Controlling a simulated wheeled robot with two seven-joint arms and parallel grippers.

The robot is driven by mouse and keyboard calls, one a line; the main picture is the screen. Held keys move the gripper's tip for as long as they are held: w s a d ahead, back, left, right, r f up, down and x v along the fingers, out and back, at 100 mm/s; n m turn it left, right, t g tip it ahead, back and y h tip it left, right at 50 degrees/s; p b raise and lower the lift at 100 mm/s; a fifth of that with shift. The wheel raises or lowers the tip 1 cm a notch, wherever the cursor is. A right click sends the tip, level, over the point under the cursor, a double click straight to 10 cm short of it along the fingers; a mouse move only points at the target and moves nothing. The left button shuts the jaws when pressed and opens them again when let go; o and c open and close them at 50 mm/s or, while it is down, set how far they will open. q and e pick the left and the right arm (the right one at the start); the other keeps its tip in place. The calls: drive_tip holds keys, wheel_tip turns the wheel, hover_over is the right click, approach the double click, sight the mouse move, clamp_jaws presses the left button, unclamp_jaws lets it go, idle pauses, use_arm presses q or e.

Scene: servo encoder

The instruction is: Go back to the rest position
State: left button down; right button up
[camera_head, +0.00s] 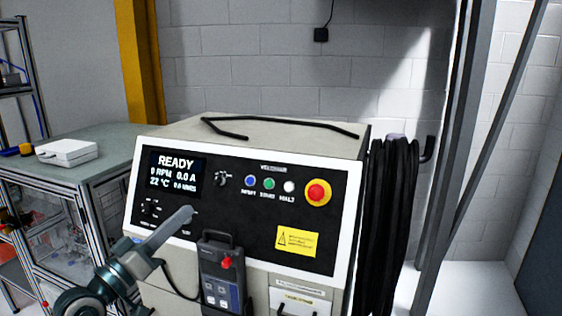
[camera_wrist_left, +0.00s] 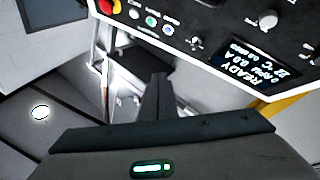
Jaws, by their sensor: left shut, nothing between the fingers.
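My left gripper (camera_head: 184,216) comes in from the lower left in the head view, in front of the left part of the machine's black panel. Its fingers are shut with nothing between them. They also show shut in the left wrist view (camera_wrist_left: 157,95), where the panel with its display lies beyond them. I cannot tell whether the fingertips touch the panel. The servo machine (camera_head: 345,180) has a display (camera_head: 175,171) reading READY, 0 RPM, 0.0 A and 22 °C. My right gripper is in neither view.
A handheld pendant (camera_head: 222,275) with a red button hangs on the machine's front. A red emergency button (camera_head: 317,192) is at the panel's upper right. Black cables (camera_head: 388,220) hang on the right side. A bench (camera_head: 85,160) with a white box (camera_head: 67,152) stands at left.

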use_arm(q)
drive_tip(key=w+a+f+n+g+y+b, duration=0.1)
drive_tip(key=w+a+f+n+y, duration=0.15)
drive_tip(key=f, duration=1.15)
drive_tip(key=w+a+f+n+g+y+b, duration=0.1)
drive_tip(key=w+f+y, duration=0.25)
drive_tip(key=f, duration=1.15)
drive_tip(key=s+a+f+g+y+b, duration=0.1)
drive_tip(key=s+f+g+y, duration=0.3)
drive_tip(key=f, duration=1.3)
drive_tip(key=s+a+f+g+h+b, duration=0.1)
drive_tip(key=s+f, duration=0.4)
drive_tip(key=f, duration=1.2)
drive_tip(key=s+f+m+g+y+b, duration=0.15)
drive_tip(key=s+f+g, duration=0.35)
drive_tip(key=s+f, duration=1.75)
drive_tip(key=s+f+m+g, duration=0.1)
drive_tip(key=s+f, duration=0.3)
drive_tip(key=s, duration=0.7)
drive_tip(key=s+f+m+g+b, duration=0.1)
drive_tip(key=s+f, duration=0.4)
drive_tip(key=s, duration=0.6)
drive_tip(key=s+d+f+m+g+b, duration=0.1)
drive_tip(key=s+f+g, duration=0.2)
drive_tip(key=s, duration=0.7)
drive_tip(key=shift+s+f+m+y, duration=0.35)
drive_tip(key=shift+s+f+m, duration=0.05)
drive_tip(key=shift+f, duration=0.55)
